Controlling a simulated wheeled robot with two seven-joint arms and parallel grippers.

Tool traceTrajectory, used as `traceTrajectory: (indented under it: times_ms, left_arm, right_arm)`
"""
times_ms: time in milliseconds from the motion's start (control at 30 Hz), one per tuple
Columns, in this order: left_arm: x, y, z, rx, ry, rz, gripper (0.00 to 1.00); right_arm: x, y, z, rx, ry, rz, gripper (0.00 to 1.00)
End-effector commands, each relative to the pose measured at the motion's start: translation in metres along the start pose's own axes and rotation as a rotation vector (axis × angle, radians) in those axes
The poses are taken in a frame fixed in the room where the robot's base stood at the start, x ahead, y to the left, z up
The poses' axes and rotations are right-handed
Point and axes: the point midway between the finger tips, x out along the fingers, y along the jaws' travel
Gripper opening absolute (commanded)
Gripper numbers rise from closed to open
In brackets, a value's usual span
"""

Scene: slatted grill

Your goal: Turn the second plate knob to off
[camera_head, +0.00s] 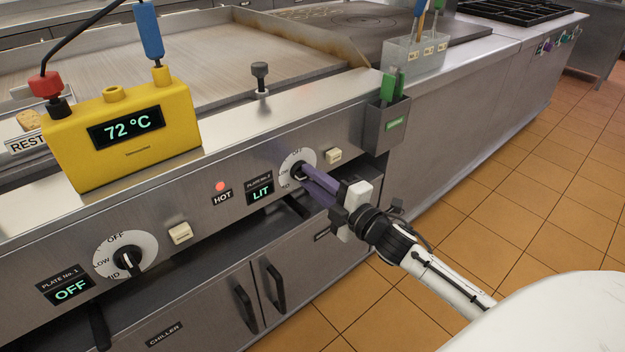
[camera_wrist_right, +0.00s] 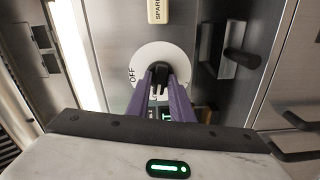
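The second plate knob (camera_head: 297,169) is black on a white round dial (camera_head: 303,156) on the grill's front panel. The Plate No. 2 display (camera_head: 260,191) beside it reads LIT. My right gripper (camera_head: 305,176) reaches the knob from the right, its purple fingers covering part of it and the dial. In the right wrist view the fingers (camera_wrist_right: 160,84) close in on both sides of the black knob (camera_wrist_right: 159,68). OFF shows at the left of the dial (camera_wrist_right: 143,60) there. My left gripper is not in view.
The first plate knob (camera_head: 129,260) stands to the left; its display (camera_head: 72,291) reads OFF. A red lamp (camera_head: 220,186) glows above a HOT label. A yellow thermometer box (camera_head: 122,137) sits on the ledge. A grey holder (camera_head: 386,125) hangs right of the dial. Door handles (camera_head: 274,287) stick out below.

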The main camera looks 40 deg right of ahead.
Motion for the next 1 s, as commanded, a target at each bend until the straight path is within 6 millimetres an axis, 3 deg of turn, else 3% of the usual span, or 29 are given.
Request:
traceTrajectory:
  times_ms: [33, 100, 567, 1000]
  left_arm:
    - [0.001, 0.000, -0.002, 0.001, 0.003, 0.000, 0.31]
    - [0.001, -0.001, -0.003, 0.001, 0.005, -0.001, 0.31]
    - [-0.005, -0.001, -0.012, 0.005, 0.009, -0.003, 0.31]
    - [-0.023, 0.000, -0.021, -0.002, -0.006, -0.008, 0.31]
  right_arm:
    - [0.000, 0.000, 0.000, 0.000, 0.000, 0.000, 0.11]
    - [0.000, 0.000, 0.000, 0.000, 0.000, 0.000, 0.00]
    - [0.000, 0.002, 0.000, 0.086, -0.001, -0.001, 0.00]
    - [0.000, 0.004, 0.000, 0.454, -0.002, -0.001, 0.00]
